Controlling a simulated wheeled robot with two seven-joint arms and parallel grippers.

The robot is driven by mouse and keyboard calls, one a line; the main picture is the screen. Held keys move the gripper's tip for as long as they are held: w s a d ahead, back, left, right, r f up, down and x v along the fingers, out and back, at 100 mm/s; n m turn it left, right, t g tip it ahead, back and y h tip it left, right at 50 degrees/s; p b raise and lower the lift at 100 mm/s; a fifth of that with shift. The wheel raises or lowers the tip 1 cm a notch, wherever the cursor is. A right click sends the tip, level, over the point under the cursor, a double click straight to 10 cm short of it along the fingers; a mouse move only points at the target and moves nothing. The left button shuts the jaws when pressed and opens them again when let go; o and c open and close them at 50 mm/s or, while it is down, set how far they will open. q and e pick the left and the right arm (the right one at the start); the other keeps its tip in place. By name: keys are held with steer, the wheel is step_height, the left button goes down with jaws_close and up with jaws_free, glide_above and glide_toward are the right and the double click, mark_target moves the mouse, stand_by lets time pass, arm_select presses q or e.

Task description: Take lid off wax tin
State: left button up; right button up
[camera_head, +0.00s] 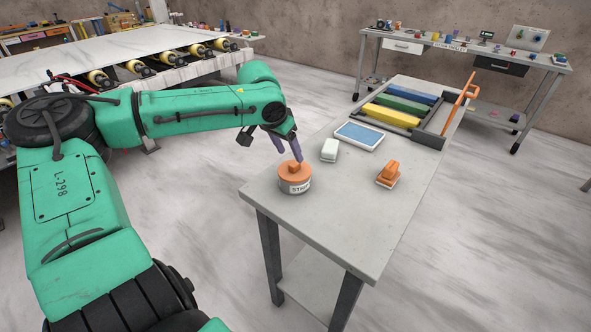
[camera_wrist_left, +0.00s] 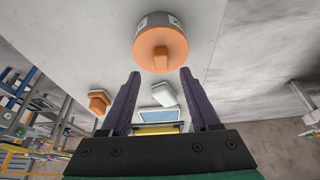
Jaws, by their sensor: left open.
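The wax tin (camera_head: 295,186) is a short grey cylinder with a label, upright on the near left part of the grey table. Its orange lid (camera_head: 294,172) sits on top and has a raised orange handle. My left gripper (camera_head: 288,150) is open just above and behind the lid, with its purple fingers pointing down. In the left wrist view the open fingers (camera_wrist_left: 158,75) reach toward the lid (camera_wrist_left: 160,48), and its handle (camera_wrist_left: 161,60) shows close to the gap between the fingertips. The handle appears outside the fingers' grip. My right gripper is not in view.
On the grey table (camera_head: 335,224) are a white block (camera_head: 330,150), a blue-topped tray (camera_head: 360,135), an orange item on a white base (camera_head: 388,174), and a dark rack with blue, green and yellow bars (camera_head: 388,116). The near right tabletop is clear.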

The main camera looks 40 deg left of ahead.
mark_target(295, 163)
arm_select(q)
steer(key=x, duration=0.5)
steer(key=shift+w+a+f, duration=0.15)
jaws_close()
